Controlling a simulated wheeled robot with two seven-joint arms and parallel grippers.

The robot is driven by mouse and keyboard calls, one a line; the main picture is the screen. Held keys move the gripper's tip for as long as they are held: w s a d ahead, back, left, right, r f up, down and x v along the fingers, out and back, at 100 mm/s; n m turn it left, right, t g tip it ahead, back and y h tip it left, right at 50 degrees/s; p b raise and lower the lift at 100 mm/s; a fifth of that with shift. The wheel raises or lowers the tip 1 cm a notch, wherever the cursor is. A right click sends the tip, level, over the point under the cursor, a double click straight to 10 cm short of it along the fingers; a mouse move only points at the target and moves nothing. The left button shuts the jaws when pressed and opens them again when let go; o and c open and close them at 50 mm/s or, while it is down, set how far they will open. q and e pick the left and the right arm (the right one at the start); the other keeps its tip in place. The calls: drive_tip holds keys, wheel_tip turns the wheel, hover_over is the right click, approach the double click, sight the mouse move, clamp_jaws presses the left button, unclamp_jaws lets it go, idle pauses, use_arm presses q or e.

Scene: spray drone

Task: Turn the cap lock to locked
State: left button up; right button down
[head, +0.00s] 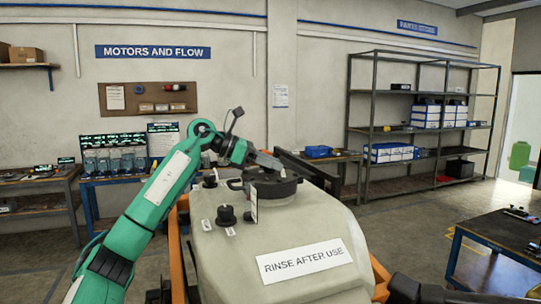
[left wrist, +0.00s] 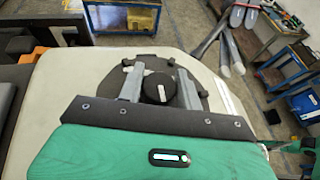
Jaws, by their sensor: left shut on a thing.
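The pale spray tank (head: 330,220) carries a round black cap (head: 277,188) on its top. The cap also shows in the left wrist view (left wrist: 205,88), with lugs around its rim and a round black knob (left wrist: 158,88) with a small white mark at its middle. The fingers hide the knob's sides. My right gripper is not seen.
A smaller black knob (head: 227,215) stands on the tank left of the cap, with small white labels beside it. A white "RINSE AFTER USE" label (head: 304,260) lies on the tank. Workbenches (head: 110,180) and a metal shelf (head: 420,130) stand farther back.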

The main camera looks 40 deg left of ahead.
use_arm(q)
drive_tip(key=m+g+h+p, duration=0.3)
drive_tip(key=m+g+p, duration=0.1)
drive_tip(key=shift+r+m+g+h+p, duration=0.15)
drive_tip(key=shift+m+g+h+p, duration=0.15)
drive_tip(key=shift+m+p, duration=0.1)
drive_tip(key=shift+m+g, duration=0.3)
drive_tip(key=shift+g, duration=0.1)
drive_tip(key=shift+p, duration=0.3)
drive_tip(key=shift+f, duration=0.2)
drive_tip(key=o, duration=1)
